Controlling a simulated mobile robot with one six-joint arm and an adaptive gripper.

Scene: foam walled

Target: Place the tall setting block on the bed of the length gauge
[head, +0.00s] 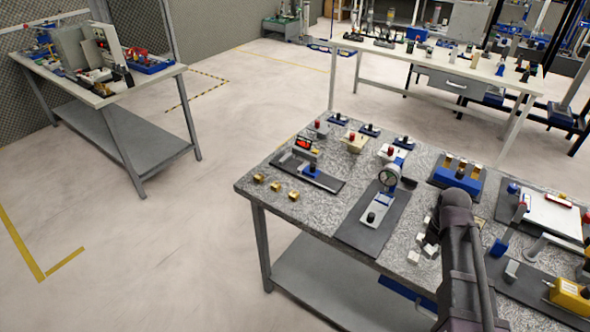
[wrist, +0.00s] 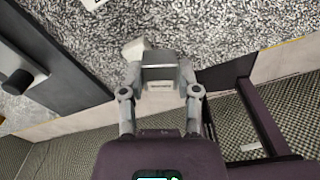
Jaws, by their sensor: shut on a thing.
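In the wrist view my gripper (wrist: 159,88) is shut on a grey block (wrist: 158,72) with a pale labelled face, held between both fingertips over the speckled table top near its edge. I take it for the tall setting block; its height is hard to judge from above. In the head view my arm hides the gripper and the held block. A gauge with a round dial (head: 389,177) stands on a dark mat, and a gauge with a red display (head: 305,146) stands further left. I cannot tell which is the length gauge.
Several pale blocks (head: 430,251) lie beside my arm; one pale block (wrist: 134,48) shows just past the held block. A dark mat (wrist: 60,50) with a black knob (wrist: 18,82) lies to the left. Small brass pieces (head: 276,187) sit near the table's left edge.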

